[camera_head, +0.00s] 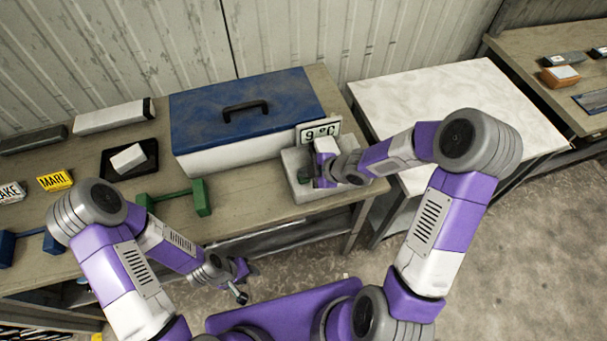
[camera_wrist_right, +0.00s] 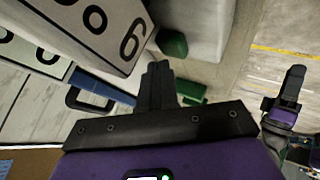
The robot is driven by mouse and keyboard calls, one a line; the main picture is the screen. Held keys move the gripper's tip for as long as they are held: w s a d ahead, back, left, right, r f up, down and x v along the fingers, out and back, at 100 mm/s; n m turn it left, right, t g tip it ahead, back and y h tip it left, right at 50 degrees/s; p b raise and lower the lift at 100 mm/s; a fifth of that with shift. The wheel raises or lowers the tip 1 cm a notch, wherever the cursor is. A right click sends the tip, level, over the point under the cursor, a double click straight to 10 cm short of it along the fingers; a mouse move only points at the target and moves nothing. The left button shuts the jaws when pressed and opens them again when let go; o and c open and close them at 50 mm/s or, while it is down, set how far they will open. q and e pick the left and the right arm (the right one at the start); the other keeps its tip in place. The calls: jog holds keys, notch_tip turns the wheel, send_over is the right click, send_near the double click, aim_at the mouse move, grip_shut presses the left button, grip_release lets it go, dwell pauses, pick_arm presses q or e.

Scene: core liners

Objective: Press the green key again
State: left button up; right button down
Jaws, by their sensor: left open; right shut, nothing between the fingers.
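My right gripper (camera_head: 318,179) is shut and empty, right beside the key. In the right wrist view its fingertips (camera_wrist_right: 158,68) lie close below the green key (camera_wrist_right: 173,42) in the picture; I cannot tell whether they touch it. The display's tilted panel (camera_wrist_right: 105,30) shows at upper left there. My left gripper (camera_head: 243,283) is open and empty, low in front of the bench, away from the unit.
A blue-lidded box (camera_head: 245,110) with a black handle stands left of the unit. A green stand (camera_head: 175,196), a black tray (camera_head: 129,160) with a white block, and yellow and white labelled blocks lie further left. A pale table (camera_head: 450,105) stands right, across a gap.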

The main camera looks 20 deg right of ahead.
aim_at(306, 180)
jog(key=shift+r, duration=0.25)
notch_tip(306, 180, up, 5)
jog(key=p, duration=0.5)
dwell(0.3)
dwell(0.6)
